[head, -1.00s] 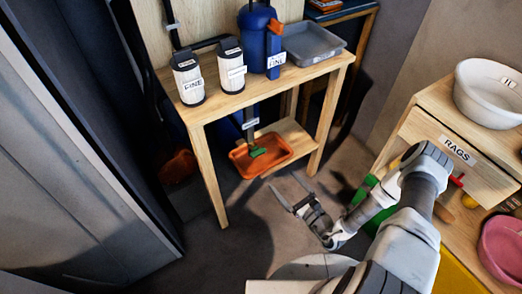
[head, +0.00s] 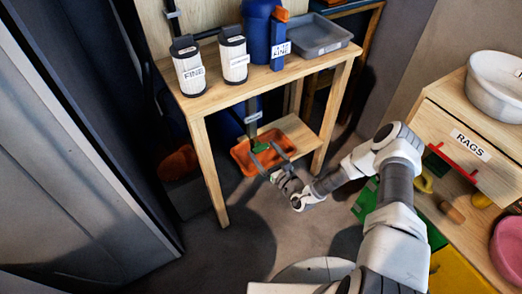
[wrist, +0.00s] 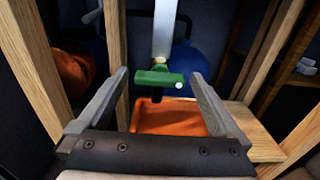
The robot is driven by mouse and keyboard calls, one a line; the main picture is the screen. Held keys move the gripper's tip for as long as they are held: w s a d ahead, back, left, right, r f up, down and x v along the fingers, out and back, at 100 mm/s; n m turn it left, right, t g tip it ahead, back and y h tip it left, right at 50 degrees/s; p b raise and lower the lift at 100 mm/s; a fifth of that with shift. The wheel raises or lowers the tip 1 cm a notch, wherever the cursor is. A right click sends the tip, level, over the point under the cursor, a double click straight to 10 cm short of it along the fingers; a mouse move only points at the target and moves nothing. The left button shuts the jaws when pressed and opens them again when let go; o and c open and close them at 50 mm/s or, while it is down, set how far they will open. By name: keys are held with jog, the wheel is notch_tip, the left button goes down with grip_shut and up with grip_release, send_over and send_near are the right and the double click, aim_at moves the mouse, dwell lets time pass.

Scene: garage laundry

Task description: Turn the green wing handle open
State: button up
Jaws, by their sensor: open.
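The green wing handle (wrist: 158,78) sits at the lower end of a grey vertical pipe (wrist: 164,30) in the wrist view, lying roughly crosswise. In the head view the handle (head: 260,146) shows above an orange tray (head: 240,158). My gripper (head: 268,159) is open and empty in front of the handle. In the wrist view the two fingers of my gripper (wrist: 158,80) point toward the handle, one to each side, with gaps between. Whether the fingertips reach as far as the handle is hard to tell.
The tray rests on the low shelf (head: 305,135) of a wooden stand, whose front legs (head: 207,165) flank the space. Two canisters (head: 188,68), a blue container (head: 258,38) and a grey tray (head: 318,36) stand on top. A drawer cabinet (head: 462,120) is at right.

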aim_at(260, 147)
jog(key=shift+x, duration=1.1)
jog(key=c, duration=1.2)
